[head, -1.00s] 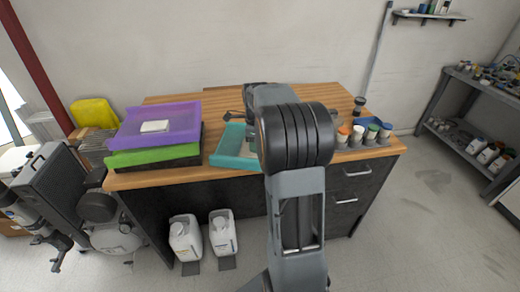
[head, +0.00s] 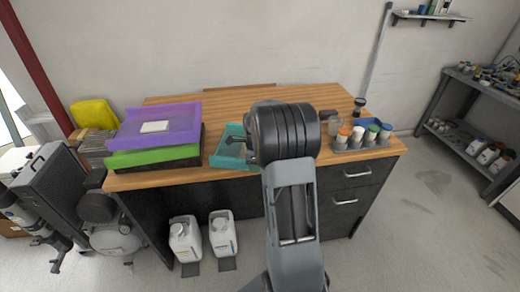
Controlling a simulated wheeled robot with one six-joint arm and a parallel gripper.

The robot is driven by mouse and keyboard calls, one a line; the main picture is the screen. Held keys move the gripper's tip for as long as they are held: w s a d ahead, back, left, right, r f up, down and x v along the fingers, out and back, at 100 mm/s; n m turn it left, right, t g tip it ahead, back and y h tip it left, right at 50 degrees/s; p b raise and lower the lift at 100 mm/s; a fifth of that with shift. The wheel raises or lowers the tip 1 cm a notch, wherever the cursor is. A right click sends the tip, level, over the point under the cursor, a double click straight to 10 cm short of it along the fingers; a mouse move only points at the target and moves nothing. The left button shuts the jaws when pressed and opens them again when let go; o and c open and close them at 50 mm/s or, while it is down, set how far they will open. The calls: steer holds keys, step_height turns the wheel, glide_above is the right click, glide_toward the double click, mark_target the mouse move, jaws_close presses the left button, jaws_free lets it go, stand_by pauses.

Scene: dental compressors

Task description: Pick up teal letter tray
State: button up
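The teal letter tray (head: 220,161) lies on the wooden worktop near its front edge, in the middle of the head view. My arm's big dark joint hides its right part. My gripper (head: 233,141) shows as a small dark shape over the tray, partly hidden behind my arm. I cannot tell whether it touches the tray or whether its fingers are open or shut.
A purple tray (head: 175,122) with a white item on it sits on a green tray (head: 150,156), left of the teal tray. Several small bottles (head: 358,133) stand at the right of the worktop (head: 215,98). Its back is mostly clear. White jugs (head: 185,240) stand below.

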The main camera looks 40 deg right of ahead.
jaws_close()
steer(key=shift+r, duration=0.1)
stand_by(0.4)
